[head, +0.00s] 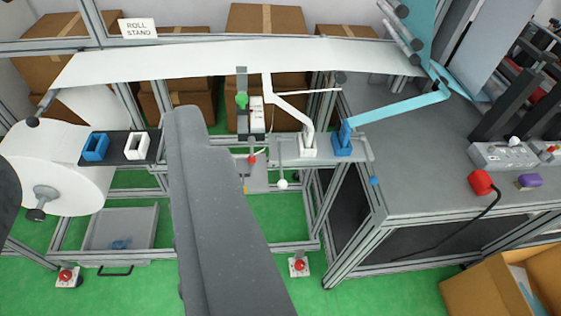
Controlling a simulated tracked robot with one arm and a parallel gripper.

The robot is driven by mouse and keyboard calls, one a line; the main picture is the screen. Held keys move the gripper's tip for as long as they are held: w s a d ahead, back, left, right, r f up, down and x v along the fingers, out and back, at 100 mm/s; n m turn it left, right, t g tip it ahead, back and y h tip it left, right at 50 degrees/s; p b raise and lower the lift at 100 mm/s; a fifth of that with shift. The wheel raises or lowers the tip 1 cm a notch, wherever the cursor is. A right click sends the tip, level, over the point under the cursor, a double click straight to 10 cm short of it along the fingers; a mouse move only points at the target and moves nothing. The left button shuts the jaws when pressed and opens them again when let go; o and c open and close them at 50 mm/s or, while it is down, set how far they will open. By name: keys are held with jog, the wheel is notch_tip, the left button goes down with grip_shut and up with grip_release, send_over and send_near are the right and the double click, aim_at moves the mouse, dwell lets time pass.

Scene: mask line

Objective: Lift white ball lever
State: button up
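The white ball lever (282,184) has a small white ball at the lower end of a thin rod. It hangs below the grey bracket under the white and blue arms, near the middle of the head view. A large grey part, which looks like my own arm, rises from the bottom edge to the left of the lever, with a gap between them. My gripper's fingers do not show, and nothing is seen touching the white ball.
A red ball (252,160) and a green ball (241,100) are left of the lever; a blue ball (375,181) is right. A white roll (58,168) is at left. A grey table (440,165) stands right. Red buttons (298,265) sit low on the frame.

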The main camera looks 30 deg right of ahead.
aim_at(282, 182)
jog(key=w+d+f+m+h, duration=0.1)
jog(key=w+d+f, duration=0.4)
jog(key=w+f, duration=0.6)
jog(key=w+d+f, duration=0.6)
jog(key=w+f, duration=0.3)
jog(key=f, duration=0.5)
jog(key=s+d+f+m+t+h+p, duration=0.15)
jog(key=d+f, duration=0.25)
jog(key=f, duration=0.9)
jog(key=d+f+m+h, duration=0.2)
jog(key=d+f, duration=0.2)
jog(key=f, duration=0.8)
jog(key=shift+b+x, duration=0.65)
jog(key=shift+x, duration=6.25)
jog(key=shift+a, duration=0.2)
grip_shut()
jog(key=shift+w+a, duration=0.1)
